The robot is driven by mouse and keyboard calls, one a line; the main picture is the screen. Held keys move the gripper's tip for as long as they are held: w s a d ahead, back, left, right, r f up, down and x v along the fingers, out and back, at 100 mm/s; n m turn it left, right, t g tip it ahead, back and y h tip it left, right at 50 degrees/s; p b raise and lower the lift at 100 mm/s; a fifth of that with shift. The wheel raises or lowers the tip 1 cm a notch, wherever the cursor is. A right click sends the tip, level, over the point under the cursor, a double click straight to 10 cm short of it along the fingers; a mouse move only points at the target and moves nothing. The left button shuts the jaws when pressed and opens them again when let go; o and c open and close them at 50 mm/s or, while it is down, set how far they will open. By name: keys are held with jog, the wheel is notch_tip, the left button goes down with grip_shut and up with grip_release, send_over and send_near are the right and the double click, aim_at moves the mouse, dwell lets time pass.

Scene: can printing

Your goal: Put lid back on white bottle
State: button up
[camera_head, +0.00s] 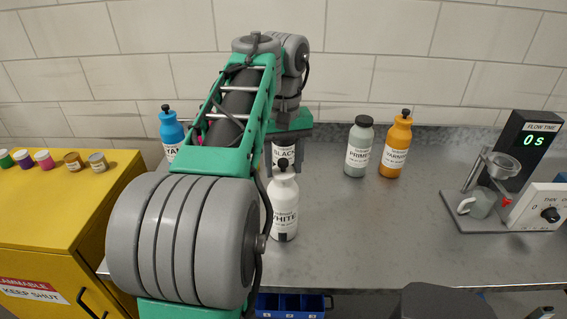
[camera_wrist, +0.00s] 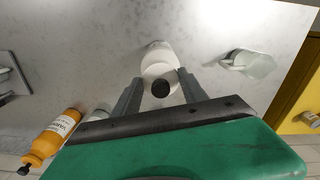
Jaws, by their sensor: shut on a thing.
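The white bottle (camera_head: 284,212) stands upright on the grey counter, its label facing me. My gripper (camera_head: 285,170) is directly above it, pointing down. The black lid (camera_head: 283,164) is between the fingers, at the bottle's neck. The wrist view shows the lid (camera_wrist: 160,90) from above as a dark round disc, with the white bottle (camera_wrist: 158,64) around and behind it, and my gripper's fingers (camera_wrist: 158,88) on either side. I cannot tell whether the lid is seated on the neck or just above it.
A bottle labelled black (camera_head: 286,153) stands close behind. A grey primer bottle (camera_head: 359,150) and orange varnish bottle (camera_head: 396,148) stand to the right, a blue bottle (camera_head: 171,128) to the left. A pale cup-like object (camera_wrist: 252,64) shows in the wrist view. The counter's middle right is clear.

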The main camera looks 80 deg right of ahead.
jog(key=o, duration=1.5)
jog(key=shift+o, duration=0.2)
jog(key=o, duration=0.4)
jog(key=shift+o, duration=0.2)
notch_tip(320, 180, up, 7)
jog(key=p, duration=0.7)
jog(key=shift+r, duration=0.1)
jog(key=shift+c, duration=0.5)
grip_shut()
